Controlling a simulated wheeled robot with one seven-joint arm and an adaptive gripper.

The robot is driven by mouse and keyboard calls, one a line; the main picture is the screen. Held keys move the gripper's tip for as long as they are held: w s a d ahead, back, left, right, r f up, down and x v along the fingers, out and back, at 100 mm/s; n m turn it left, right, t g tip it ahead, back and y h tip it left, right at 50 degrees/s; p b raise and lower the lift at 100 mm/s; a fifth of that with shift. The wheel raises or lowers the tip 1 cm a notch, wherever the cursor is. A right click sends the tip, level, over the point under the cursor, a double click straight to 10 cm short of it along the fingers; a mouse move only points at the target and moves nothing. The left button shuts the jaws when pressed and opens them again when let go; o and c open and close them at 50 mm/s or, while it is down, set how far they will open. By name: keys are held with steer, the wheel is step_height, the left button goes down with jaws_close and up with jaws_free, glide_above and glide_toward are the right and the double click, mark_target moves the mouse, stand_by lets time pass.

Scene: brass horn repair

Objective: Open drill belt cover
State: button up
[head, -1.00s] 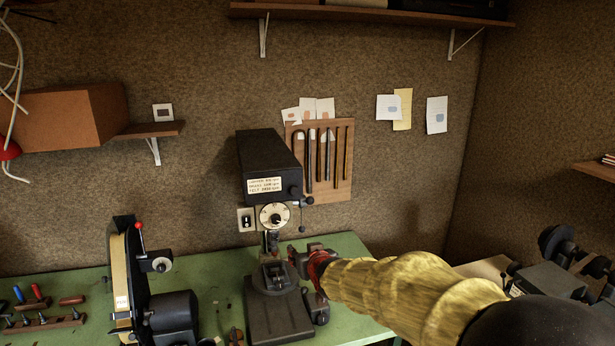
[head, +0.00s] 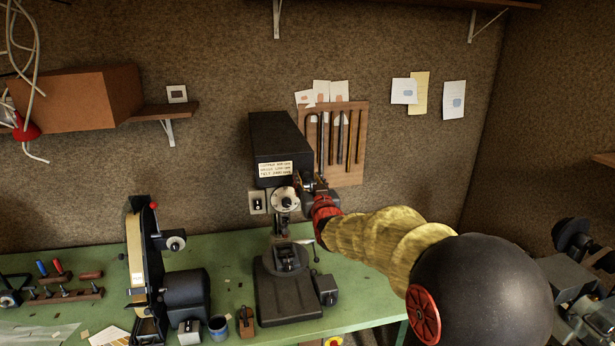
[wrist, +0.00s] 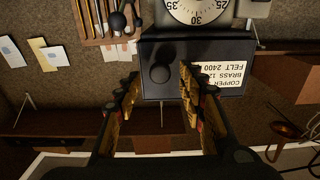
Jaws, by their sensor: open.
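The drill press's black belt cover (head: 276,138) is closed, with a cream speed label on its front. It also shows in the wrist view (wrist: 215,50), where the picture is upside down. A round black knob (wrist: 160,73) is on the cover's front, beside the label. My gripper (head: 308,183) is at the cover's lower right front corner in the head view and hides the knob there. In the wrist view my gripper (wrist: 158,80) is open, its two gold-padded fingers on either side of the knob. I cannot tell whether they touch it.
A dial (head: 284,199) sits just below the cover, and the drill base (head: 288,292) stands on the green bench (head: 222,252). A belt sander (head: 140,265) is to the left. A wooden tool board (head: 348,175) hangs on the wall behind and right of the cover.

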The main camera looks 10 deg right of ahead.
steer(key=shift+w, duration=0.55)
steer(key=c, duration=0.3)
jaws_close()
stand_by(0.3)
